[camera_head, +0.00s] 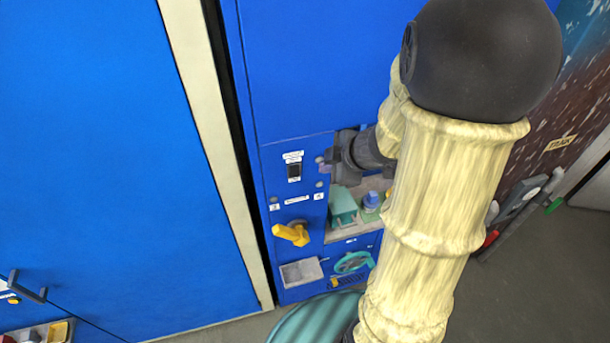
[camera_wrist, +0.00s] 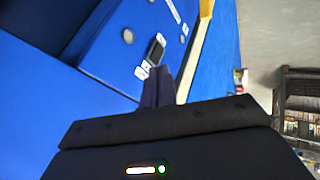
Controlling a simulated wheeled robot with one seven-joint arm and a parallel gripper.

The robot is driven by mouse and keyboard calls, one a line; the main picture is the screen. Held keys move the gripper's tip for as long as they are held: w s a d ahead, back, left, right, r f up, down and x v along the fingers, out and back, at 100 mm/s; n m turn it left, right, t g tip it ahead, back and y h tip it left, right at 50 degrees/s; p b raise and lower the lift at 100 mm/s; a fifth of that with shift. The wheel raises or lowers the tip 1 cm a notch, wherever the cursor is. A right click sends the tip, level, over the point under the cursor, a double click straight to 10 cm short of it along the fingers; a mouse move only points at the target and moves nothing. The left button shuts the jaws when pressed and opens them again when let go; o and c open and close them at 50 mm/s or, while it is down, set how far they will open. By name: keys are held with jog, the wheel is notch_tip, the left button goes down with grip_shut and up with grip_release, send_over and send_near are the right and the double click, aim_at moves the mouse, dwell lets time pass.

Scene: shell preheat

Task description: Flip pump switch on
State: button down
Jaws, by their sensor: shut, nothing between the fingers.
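A small black switch (camera_head: 294,172) sits on the blue panel under white labels too small to read; it looks like the pump switch. It also shows in the wrist view (camera_wrist: 156,50), just beyond the fingertips. My gripper (camera_head: 322,165) is shut and empty, just right of the switch in the head view and apart from it in that picture. In the wrist view my gripper's fingers (camera_wrist: 156,84) are together and point toward the switch and its white label. Whether the switch is on or off cannot be made out.
A yellow handle (camera_head: 292,234) sticks out below the switch. A recess at right holds a teal block (camera_head: 343,206) and a blue-topped item (camera_head: 371,201). A grey tray (camera_head: 301,273) and a teal wheel (camera_head: 353,262) are lower down. A large blue door (camera_head: 100,150) fills the left.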

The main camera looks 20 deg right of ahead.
jog(key=s+a+f+m+g+h+b, duration=0.3)
jog(key=s+f+m+b, duration=0.4)
jog(key=m, duration=0.8)
notch_tip(320, 180, down, 3)
jog(key=s+a+g, duration=0.1)
jog(key=s+a, duration=0.1)
jog(key=shift+s+a+h+b, duration=0.2)
jog(key=shift+s+h+b, duration=0.1)
jog(key=shift+s, duration=0.1)
